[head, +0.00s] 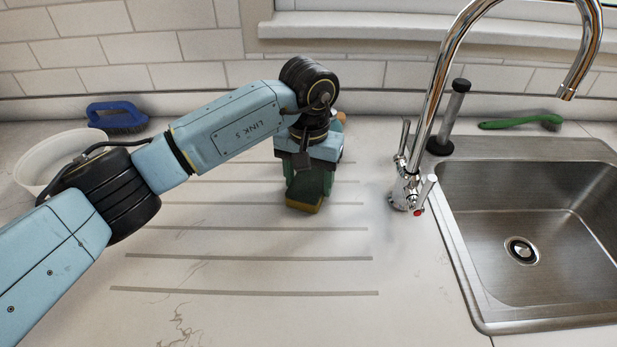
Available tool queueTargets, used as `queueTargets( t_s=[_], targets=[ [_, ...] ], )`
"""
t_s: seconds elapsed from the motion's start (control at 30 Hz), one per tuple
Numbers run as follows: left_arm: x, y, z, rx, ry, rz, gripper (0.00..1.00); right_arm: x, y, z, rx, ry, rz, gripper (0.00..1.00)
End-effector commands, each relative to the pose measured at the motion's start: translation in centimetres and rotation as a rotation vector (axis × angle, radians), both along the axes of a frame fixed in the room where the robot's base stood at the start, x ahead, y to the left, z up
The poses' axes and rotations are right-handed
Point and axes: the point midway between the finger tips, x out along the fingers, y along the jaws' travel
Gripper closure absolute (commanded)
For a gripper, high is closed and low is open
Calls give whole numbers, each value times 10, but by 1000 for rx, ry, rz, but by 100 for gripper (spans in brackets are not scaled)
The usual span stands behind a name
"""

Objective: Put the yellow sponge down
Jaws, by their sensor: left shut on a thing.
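The yellow sponge (304,205) shows below my left gripper, in the middle of the head view. Its yellow edge faces down, and a dark green part lies above it. My left gripper (311,178) points down and is shut on the sponge, at the grooved part of the counter (250,257). The arm and wrist hide much of the grip. I cannot tell whether the sponge's underside touches the counter. My right gripper is not in view.
A chrome faucet (438,110) and steel sink (545,205) stand to the right. A dark plunger-like tool (452,115) and green brush (520,123) are behind. A blue brush (116,115) and white bowl (62,150) are at left. The front grooves are clear.

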Motion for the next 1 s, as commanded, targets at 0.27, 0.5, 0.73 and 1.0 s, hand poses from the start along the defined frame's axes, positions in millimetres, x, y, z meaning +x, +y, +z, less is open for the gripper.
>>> queueTargets(
  t_s=[0.27, 0.5, 0.73, 1.0],
  targets=[
    [0, 0, 0, 0, 0, 0, 19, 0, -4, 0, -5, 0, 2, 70],
    [0, 0, 2, 0, 0, 1, 19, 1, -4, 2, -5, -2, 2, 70],
    [1, 1, 36, 1, -6, 1, 19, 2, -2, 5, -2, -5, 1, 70],
    [1, 1, 94, 1, -5, 2, 19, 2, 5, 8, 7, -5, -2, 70]
  ],
)
